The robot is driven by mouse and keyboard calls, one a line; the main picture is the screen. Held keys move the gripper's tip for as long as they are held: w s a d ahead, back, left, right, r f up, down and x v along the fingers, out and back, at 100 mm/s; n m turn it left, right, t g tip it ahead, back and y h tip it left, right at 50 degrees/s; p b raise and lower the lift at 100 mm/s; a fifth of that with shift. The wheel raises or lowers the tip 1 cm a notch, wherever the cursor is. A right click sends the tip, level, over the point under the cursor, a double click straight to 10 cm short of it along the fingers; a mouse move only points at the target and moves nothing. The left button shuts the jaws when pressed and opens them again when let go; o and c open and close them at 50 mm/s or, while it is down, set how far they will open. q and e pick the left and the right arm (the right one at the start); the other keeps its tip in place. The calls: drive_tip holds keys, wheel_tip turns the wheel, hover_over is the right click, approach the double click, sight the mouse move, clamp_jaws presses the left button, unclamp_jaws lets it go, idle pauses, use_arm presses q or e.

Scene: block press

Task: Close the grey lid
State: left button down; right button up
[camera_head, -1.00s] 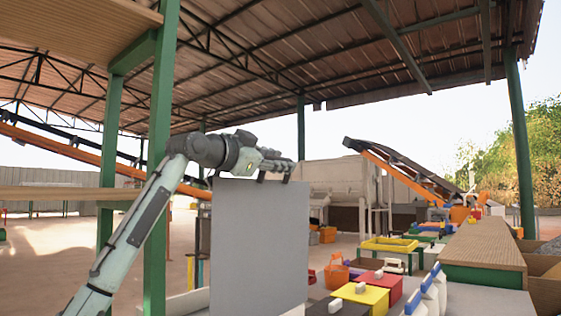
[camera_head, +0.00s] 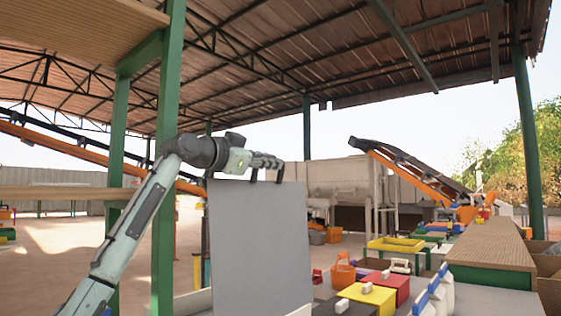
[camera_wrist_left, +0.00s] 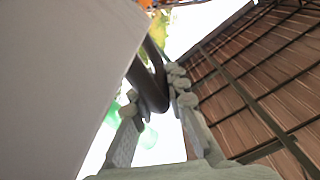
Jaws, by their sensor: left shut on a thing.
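The grey lid (camera_head: 258,245) stands nearly upright, a large flat panel in the middle of the head view. My left gripper (camera_head: 267,166) is at its top edge and shut on its dark handle, of which short dark parts show above the edge. In the left wrist view the lid (camera_wrist_left: 60,80) fills the left side, and the dark handle (camera_wrist_left: 150,88) lies between the fingers of the left gripper (camera_wrist_left: 168,95). What the lid is hinged to is hidden behind or below it. My right gripper is not in view.
Right of the lid are a black box (camera_head: 340,308), a yellow box (camera_head: 368,297), a red box (camera_head: 393,284) and an orange basket (camera_head: 342,272). A yellow tray (camera_head: 395,244) and a wooden-topped counter (camera_head: 490,250) stand farther right. A green post (camera_head: 166,160) rises behind my left arm.

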use_arm(q)
drive_tip(key=shift+r, duration=0.1)
drive_tip(key=c, duration=1.5)
unclamp_jaws()
drive_tip(key=shift+c, duration=0.2)
wheel_tip(320, 180, up, 10)
drive_tip(key=shift+f, duration=0.1)
drive_tip(key=shift+c, duration=0.2)
